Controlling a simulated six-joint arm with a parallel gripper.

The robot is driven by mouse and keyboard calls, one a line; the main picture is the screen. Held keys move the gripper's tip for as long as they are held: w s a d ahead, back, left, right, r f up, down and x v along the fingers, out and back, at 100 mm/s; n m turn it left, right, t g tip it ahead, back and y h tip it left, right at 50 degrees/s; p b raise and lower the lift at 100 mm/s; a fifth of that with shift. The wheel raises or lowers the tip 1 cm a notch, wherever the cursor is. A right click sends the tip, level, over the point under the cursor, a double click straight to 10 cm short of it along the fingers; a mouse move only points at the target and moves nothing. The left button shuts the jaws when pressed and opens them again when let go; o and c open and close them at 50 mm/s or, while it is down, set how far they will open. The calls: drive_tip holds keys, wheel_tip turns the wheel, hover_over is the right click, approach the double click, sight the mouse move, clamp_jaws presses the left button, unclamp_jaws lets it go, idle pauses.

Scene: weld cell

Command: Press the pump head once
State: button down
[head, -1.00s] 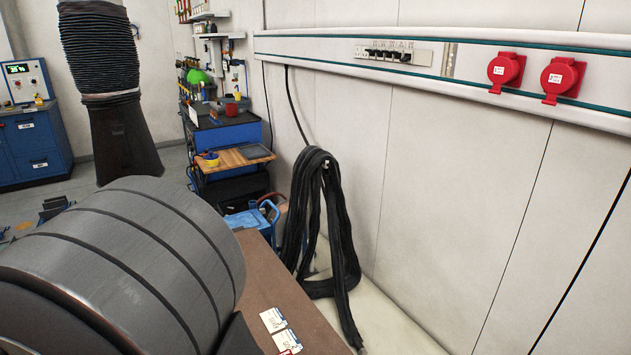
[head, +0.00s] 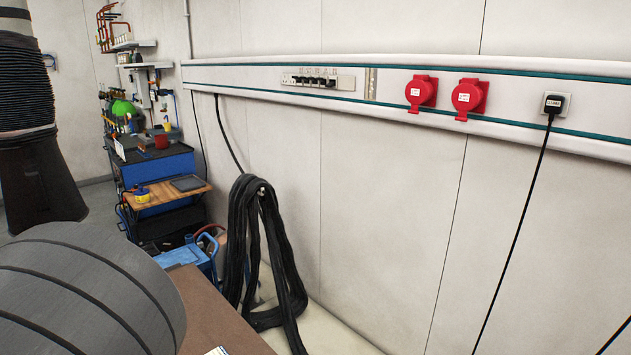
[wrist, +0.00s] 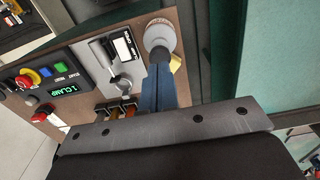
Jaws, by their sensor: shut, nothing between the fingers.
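My gripper (wrist: 160,72) shows in the wrist view, its two blue-grey fingers together with nothing held between them. Its fingertips overlap the near edge of a round grey-topped thing (wrist: 159,33) in the picture; I cannot tell whether they touch it or whether this is the pump head. No pump head shows clearly in the head view. My gripper is not in the head view.
In the wrist view, a control panel (wrist: 58,76) with coloured buttons lies left of my fingers. In the head view, a close grey banded shape (head: 85,290) blocks the lower left. A brown bench top (head: 215,318) and a black hose bundle (head: 262,255) stand near the wall.

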drive_tip(key=shift+r, duration=2.9)
drive_tip(key=shift+f, duration=0.1)
wheel_tip(320, 180, down, 7)
drive_tip(key=shift+f, duration=0.15)
drive_tip(key=shift+w, duration=0.1)
